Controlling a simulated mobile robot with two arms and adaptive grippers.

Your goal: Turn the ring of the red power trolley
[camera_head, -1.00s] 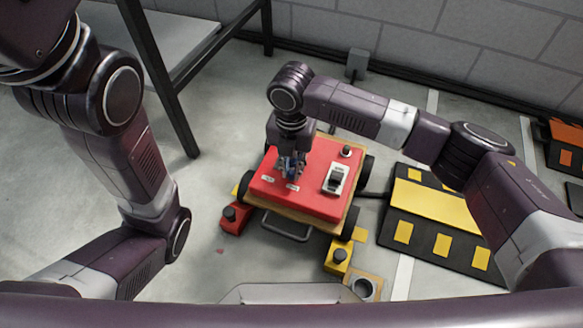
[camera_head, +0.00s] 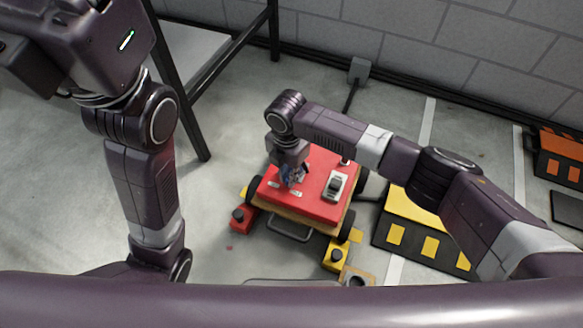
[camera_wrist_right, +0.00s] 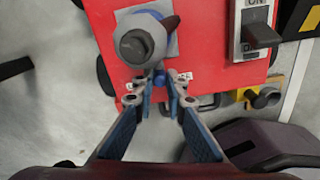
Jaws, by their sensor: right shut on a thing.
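The red power trolley (camera_head: 322,200) stands on the floor, with a red top, black wheels and a front handle. My right gripper (camera_head: 292,180), with blue-padded fingers in the wrist view (camera_wrist_right: 160,86), is shut on the tab of the ring. In the head view the gripper hides most of the ring. My left arm rises at the left; its gripper is out of frame.
A switch (camera_head: 336,185) sits on the trolley's top. A red block (camera_head: 242,219) and yellow block (camera_head: 336,256) with black knobs flank its front. A yellow-black ramp (camera_head: 408,230) lies to the right. A dark-legged table (camera_head: 190,60) stands at the back left.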

